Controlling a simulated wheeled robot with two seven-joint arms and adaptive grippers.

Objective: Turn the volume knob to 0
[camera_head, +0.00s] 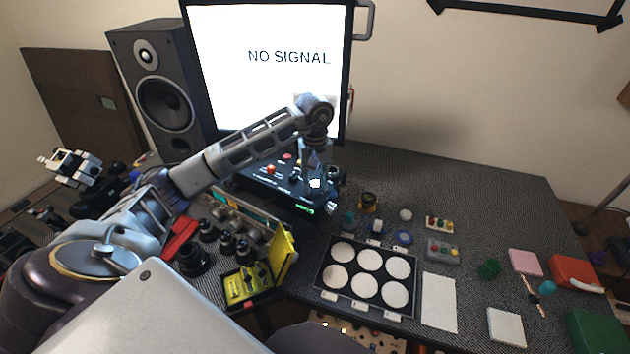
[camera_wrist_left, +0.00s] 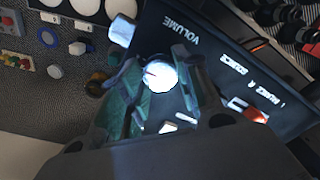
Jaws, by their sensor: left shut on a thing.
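The black front panel (camera_wrist_left: 215,45) carries the white word VOLUME in the left wrist view. Just below that word is a round, bright white volume knob (camera_wrist_left: 160,75) with a small reddish mark. My left gripper (camera_wrist_left: 157,70) has a finger on each side of this knob and is shut on it. In the head view my left gripper (camera_head: 315,168) reaches down to the dark device (camera_head: 270,187) below the monitor, with the knob as a white spot (camera_head: 315,183) at its tip. The knob's exact setting cannot be read. My right gripper is not in view.
A silver cylinder (camera_wrist_left: 122,30) stands close to the knob at the panel's side. An orange-red switch (camera_wrist_left: 256,115) is on the panel. The monitor (camera_head: 265,90) reads NO SIGNAL, beside a speaker (camera_head: 163,95). A tray of white discs (camera_head: 330,300) lies in front.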

